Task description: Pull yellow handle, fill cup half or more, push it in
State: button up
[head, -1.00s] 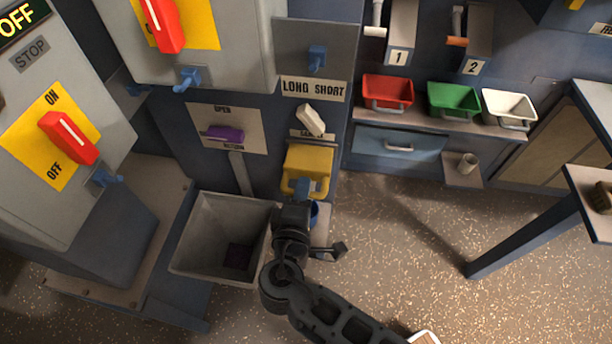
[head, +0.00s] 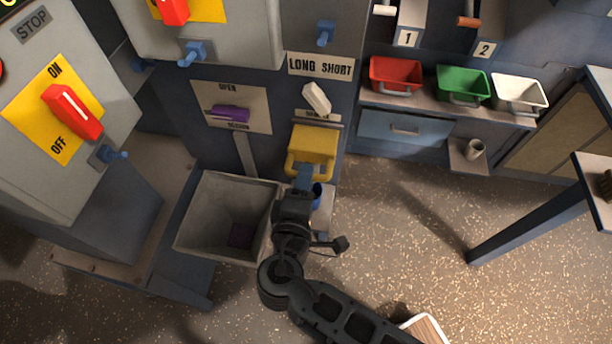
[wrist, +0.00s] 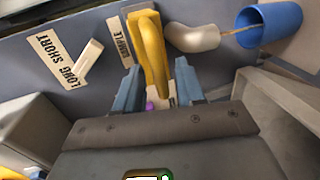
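The yellow handle (head: 312,146) stands out from the blue-grey panel below the "SAMPLE" label. In the wrist view the handle (wrist: 153,55) lies between the two fingers of my gripper (wrist: 158,85), which stand apart with small gaps; a firm grip does not show. My gripper (head: 304,178) is just below the handle in the head view. The blue cup (wrist: 272,28) is beside the handle, at a pale spout's mouth. A thin tan stream runs from the spout into the cup. The fill level is hidden. In the head view the cup (head: 317,192) is mostly hidden by my arm.
A grey open hopper (head: 205,215) is just left of my gripper. A white lever (head: 317,97) sits above the handle, and a purple handle (head: 231,112) is at left. Red (head: 396,76), green and white bins are on a shelf at right. The speckled floor at right is largely clear.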

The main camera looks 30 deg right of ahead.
jog(key=v, duration=0.6)
jog(key=shift+b, duration=0.35)
jog(key=s+d+f+m+g+y, duration=0.1)
jog(key=s+d+f+y, duration=0.2)
jog(key=s, duration=0.5)
jog(key=s+d+f+m+g+y, duration=0.1)
jog(key=s+f+y, duration=0.35)
jog(key=s, duration=0.35)
jog(key=s+d+r+m+t+y, duration=0.1)
jog(key=s+d+r+m+t, duration=0.1)
jog(key=r, duration=0.8)
jog(key=s+d+r+m+t, duration=0.2)
jog(key=s+d+r+m, duration=0.2)
jog(key=r, duration=0.7)
jog(key=s+m, duration=0.2)
jog(key=s, duration=0.2)
jog(key=shift+s+d+m+y, duration=0.2)
jog(key=shift+s+m+y, duration=0.15)
jog(key=shift+s+m, duration=0.05)
jog(key=shift+r, duration=0.1)
dwell(0.4)
